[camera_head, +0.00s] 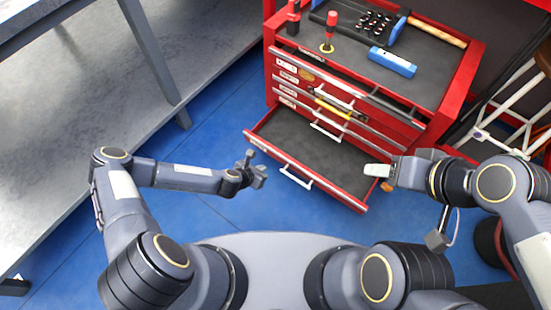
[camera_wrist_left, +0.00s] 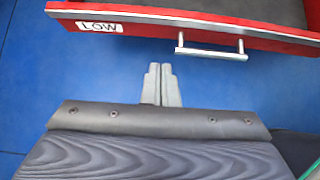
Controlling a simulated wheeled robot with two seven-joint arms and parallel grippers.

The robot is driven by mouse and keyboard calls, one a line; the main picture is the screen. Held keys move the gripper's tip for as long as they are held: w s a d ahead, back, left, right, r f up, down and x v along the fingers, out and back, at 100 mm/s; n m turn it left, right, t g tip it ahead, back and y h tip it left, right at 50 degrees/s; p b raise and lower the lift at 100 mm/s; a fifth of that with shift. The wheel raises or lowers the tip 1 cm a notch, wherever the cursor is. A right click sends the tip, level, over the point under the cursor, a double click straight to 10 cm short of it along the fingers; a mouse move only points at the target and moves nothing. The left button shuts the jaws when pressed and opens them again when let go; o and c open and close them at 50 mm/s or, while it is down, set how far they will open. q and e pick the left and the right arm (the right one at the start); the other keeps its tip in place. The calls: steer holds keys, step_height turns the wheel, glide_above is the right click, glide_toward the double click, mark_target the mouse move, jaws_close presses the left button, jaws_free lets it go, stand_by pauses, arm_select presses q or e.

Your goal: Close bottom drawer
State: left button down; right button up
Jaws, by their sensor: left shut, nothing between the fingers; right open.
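The red bottom drawer (camera_head: 310,150) of the tool chest is pulled out, and its dark floor is bare where it shows. Its silver handle (camera_head: 296,178) is on the front face. In the left wrist view the drawer front (camera_wrist_left: 130,18) carries a "LOW" label, with the handle (camera_wrist_left: 212,51) right of it. My left gripper (camera_head: 260,178) is shut and empty, in front of the drawer's left part and apart from it; its closed fingers (camera_wrist_left: 161,84) point toward the drawer front. My right gripper (camera_head: 378,171) is open, over the drawer's right side; whether it touches is unclear.
Upper drawers with silver handles (camera_head: 328,130) sit above; one stands slightly out with a yellow-handled tool. The chest top holds a blue box (camera_head: 392,62), a red-handled screwdriver (camera_head: 329,30) and a hammer. A grey workbench (camera_head: 90,90) stands left. Blue floor (camera_head: 225,130) lies clear between.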

mark_target(280, 156)
arm_select(q)
steer(key=shift+w+d+f+b, duration=0.5)
steer(key=shift+w+d+f, duration=0.4)
steer(key=shift+w, duration=0.35)
steer(key=shift+w+d+f+b, duration=0.55)
steer(key=shift+w+d+f, duration=0.35)
steer(key=shift+w, duration=0.35)
steer(key=shift+w+d+f+b, duration=0.5)
steer(key=shift+w+d+f, duration=0.4)
steer(key=shift+w, duration=0.35)
arm_select(e)
steer(key=shift+f, duration=1.75)
